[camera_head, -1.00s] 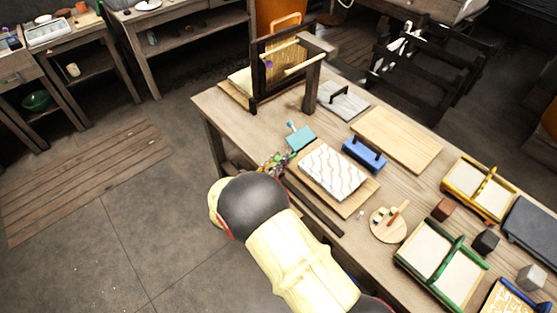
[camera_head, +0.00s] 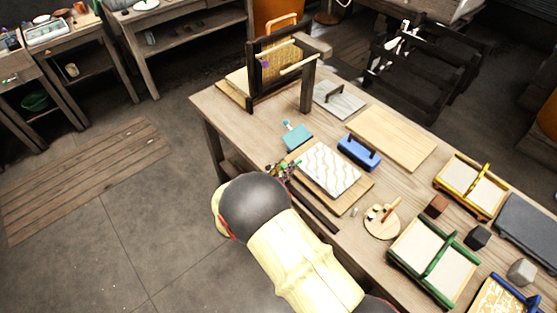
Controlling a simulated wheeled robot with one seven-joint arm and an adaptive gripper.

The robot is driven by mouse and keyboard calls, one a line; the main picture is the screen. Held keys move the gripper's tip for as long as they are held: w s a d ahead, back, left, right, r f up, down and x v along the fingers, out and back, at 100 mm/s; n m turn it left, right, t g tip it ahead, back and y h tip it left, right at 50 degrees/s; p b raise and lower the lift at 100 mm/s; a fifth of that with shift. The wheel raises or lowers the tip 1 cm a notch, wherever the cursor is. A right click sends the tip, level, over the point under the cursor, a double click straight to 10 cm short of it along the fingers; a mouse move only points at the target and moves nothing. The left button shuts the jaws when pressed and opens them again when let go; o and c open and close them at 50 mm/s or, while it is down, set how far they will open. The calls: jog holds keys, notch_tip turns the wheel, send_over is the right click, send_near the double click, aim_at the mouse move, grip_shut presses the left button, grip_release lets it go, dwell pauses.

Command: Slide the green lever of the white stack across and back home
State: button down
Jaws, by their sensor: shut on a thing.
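The white stack (camera_head: 328,168), with wavy lines on its top, lies on a wooden board (camera_head: 347,203) on the workbench. My gripper (camera_head: 285,168) is at the stack's left edge, low beside the board. My dark wrist and pale forearm come up from the lower right and cover part of it. Small green and red parts show at the gripper, and the green one there looks like the green lever (camera_head: 292,162). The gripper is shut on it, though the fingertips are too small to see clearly.
A teal block (camera_head: 297,137) and a blue-handled block (camera_head: 359,152) lie close behind the stack. A round wooden plate (camera_head: 381,226) with small pieces and a green-framed tray (camera_head: 434,262) are to the right. A dark wooden frame (camera_head: 283,68) stands at the far end.

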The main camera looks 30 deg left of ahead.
jog(key=s+d+p, duration=0.1)
jog(key=s+d, duration=0.1)
jog(key=d, duration=0.5)
jog(key=s+d+p, duration=0.2)
jog(key=s+d, duration=0.1)
jog(key=d, duration=0.3)
jog(key=s+d+p, duration=0.2)
jog(key=s+d, duration=0.1)
jog(key=d, duration=0.4)
jog(key=shift+s+d, duration=0.25)
jog(key=shift+d, duration=0.05)
jog(key=shift+s+d+p, duration=0.2)
jog(key=shift+d+p, duration=0.1)
jog(key=shift+d, duration=0.2)
jog(key=shift+f, duration=0.1)
jog(key=c, duration=1.7)
grip_release()
jog(key=shift+d, duration=0.15)
jog(key=shift+c, duration=0.2)
jog(key=shift+o, duration=0.5)
jog(key=shift+o, duration=0.4)
jog(key=s+a, duration=0.1)
jog(key=s, duration=0.6)
jog(key=shift+s+a, duration=0.2)
jog(key=shift+a, duration=0.15)
